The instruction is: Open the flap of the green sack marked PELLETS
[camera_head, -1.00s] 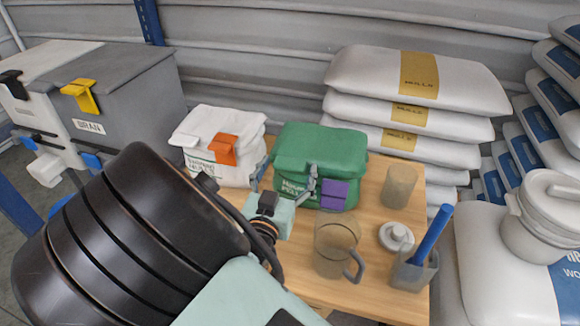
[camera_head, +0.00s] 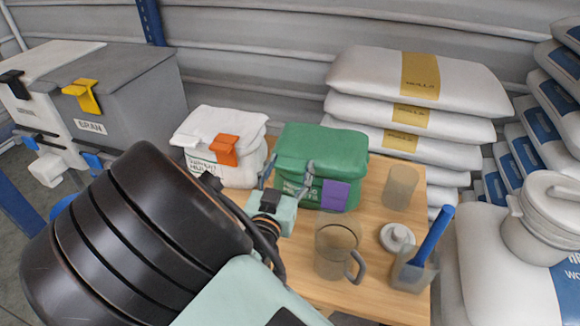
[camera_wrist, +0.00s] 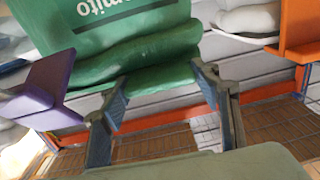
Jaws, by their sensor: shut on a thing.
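The green sack (camera_head: 318,150) stands on the wooden table with its top flap folded over the front, and a purple clip (camera_head: 335,195) is on its front right. The clip shows at the left of the wrist view (camera_wrist: 42,88), and the sack's green cloth (camera_wrist: 125,45) fills the upper left there. My gripper (camera_head: 288,175) is at the sack's front, left of the purple clip. The exact contact is hard to see. The flap is down.
A white sack with an orange clip (camera_head: 223,150) stands close on the left. A clear jug (camera_head: 336,245), a beaker (camera_head: 400,187), a white lid (camera_head: 396,236) and a holder with a blue scoop (camera_head: 432,235) occupy the table's right side. Bins (camera_head: 120,95) stand at the left.

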